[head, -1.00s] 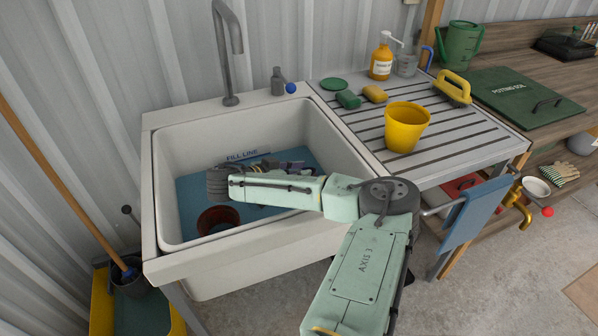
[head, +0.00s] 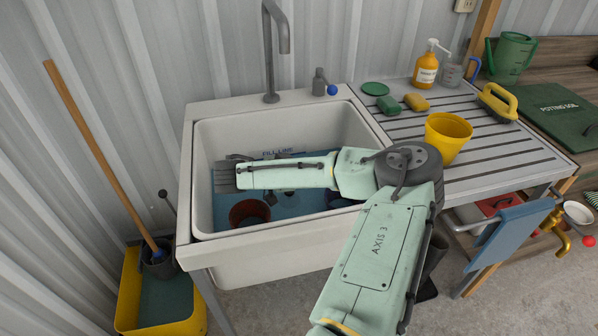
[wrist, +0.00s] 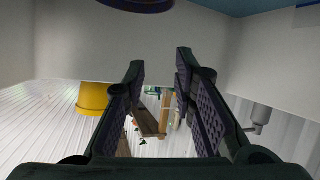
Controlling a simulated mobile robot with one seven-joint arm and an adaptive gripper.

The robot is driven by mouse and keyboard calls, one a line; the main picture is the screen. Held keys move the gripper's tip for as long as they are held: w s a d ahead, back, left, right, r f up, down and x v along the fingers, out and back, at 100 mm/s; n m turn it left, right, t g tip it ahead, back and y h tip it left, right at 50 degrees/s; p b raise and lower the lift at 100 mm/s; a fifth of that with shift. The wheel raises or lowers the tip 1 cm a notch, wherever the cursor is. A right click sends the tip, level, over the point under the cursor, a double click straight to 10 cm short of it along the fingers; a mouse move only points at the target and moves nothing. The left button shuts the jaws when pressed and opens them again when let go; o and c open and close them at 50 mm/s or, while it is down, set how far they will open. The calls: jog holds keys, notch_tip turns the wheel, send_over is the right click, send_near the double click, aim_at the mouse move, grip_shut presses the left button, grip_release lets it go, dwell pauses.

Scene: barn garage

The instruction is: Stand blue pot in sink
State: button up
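The white sink (head: 186,190) stands in the middle of the head view, with a blue floor and a fill line on its back wall. A dark blue rounded thing (head: 342,200), probably the blue pot, shows partly inside the sink at the right, mostly behind my arm. A dark blue edge (wrist: 135,4) also shows at the top of the wrist view, cut off by the frame. My gripper (wrist: 160,72) is open, its two fingers apart with nothing between them. In the head view my arm reaches over the sink and mostly hides the gripper.
A brown-red pot (head: 249,213) is in the sink at the front left. A yellow pot (head: 448,133) stands on the slatted drainboard, near sponges (head: 415,102) and a brush (head: 496,101). The tap (head: 270,60) rises behind the sink.

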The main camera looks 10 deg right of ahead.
jog(key=shift+b+v, duration=0.55)
jog(key=shift+v, duration=2.2)
jog(key=shift+f, duration=0.1)
